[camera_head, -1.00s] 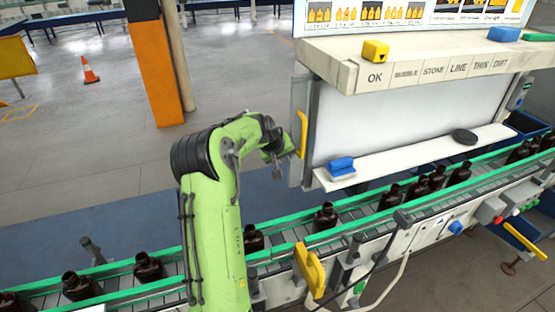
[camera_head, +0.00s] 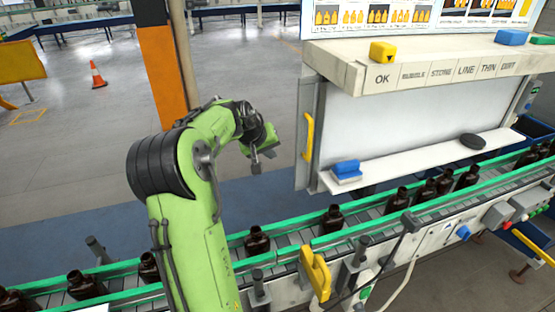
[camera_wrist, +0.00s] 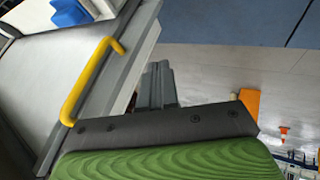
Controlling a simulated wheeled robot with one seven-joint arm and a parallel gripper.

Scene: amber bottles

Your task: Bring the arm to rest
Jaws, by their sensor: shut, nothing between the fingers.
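My green arm rises from the lower left of the head view and bends over to the right. My gripper (camera_head: 257,166) points down at its end, left of the inspection booth and above the blue floor strip behind the conveyor. In the wrist view its grey fingers (camera_wrist: 158,84) are together with nothing between them. The gripper is apart from the booth and its yellow handle (camera_head: 308,137). The handle also shows in the wrist view (camera_wrist: 88,82), to the left of the fingers.
The conveyor (camera_head: 285,255) carries several amber bottles (camera_head: 333,218) below the gripper. An orange pillar (camera_head: 162,75) stands behind the arm. Open floor lies to the left.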

